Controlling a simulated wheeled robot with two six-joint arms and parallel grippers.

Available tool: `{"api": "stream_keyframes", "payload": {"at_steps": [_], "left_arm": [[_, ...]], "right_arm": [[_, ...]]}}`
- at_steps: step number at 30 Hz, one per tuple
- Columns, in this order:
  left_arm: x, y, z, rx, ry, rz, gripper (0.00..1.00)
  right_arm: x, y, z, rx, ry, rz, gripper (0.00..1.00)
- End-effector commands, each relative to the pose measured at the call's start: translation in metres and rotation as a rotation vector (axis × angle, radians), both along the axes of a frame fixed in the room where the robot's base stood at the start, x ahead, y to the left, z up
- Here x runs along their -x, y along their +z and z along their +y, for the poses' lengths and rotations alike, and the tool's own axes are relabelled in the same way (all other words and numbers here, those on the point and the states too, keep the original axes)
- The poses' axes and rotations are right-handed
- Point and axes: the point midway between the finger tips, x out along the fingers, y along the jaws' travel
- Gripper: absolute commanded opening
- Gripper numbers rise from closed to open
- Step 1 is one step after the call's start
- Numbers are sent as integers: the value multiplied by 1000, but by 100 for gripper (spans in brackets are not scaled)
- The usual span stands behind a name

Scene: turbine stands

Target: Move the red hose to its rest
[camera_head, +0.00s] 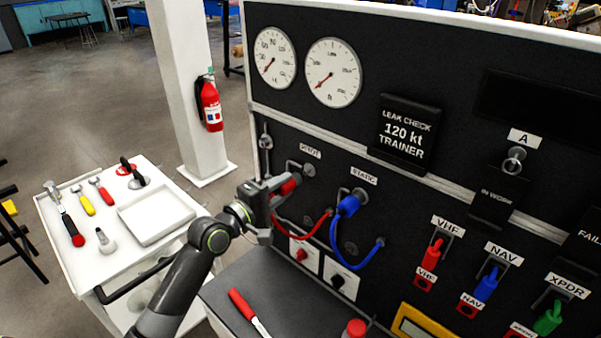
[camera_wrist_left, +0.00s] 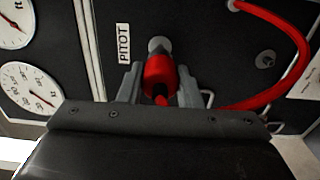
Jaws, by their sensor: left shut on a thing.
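The red hose (camera_head: 312,231) has its red connector (camera_wrist_left: 160,73) between the fingers of my left gripper (camera_wrist_left: 160,88), which is shut on it. In the head view, my left gripper (camera_head: 279,200) is at the panel, just left of and below the PITOT port (camera_head: 309,170). In the wrist view, the connector overlaps a silver fitting (camera_wrist_left: 159,45) beside the PITOT label; whether they touch is unclear. The hose curves down and right to the panel. No rest is clearly identifiable; a small metal loop (camera_wrist_left: 207,98) shows beside the right finger. My right gripper is not in view.
The blue hose (camera_head: 363,257) hangs from the STATIC port close by on the right. Below is a grey shelf (camera_head: 240,279) with a red-handled tool (camera_head: 247,311). A white tool cart (camera_head: 70,232) stands left, near my left arm.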

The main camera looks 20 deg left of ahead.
Motion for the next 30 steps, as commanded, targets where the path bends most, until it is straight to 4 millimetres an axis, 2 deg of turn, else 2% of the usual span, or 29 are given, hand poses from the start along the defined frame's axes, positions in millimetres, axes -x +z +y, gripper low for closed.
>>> {"api": "stream_keyframes", "payload": {"at_steps": [9, 13, 17, 30], "left_arm": [[1, -1, 0, 0, 0, -1, 0], [2, -12, 1, 14, 0, 7, 0], [6, -38, 2, 54, 0, 23, 0], [23, -142, 9, 268, -1, 111, 0]], "right_arm": [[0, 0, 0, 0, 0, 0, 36], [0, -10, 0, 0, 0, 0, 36], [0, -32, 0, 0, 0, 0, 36], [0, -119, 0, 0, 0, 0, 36]]}}
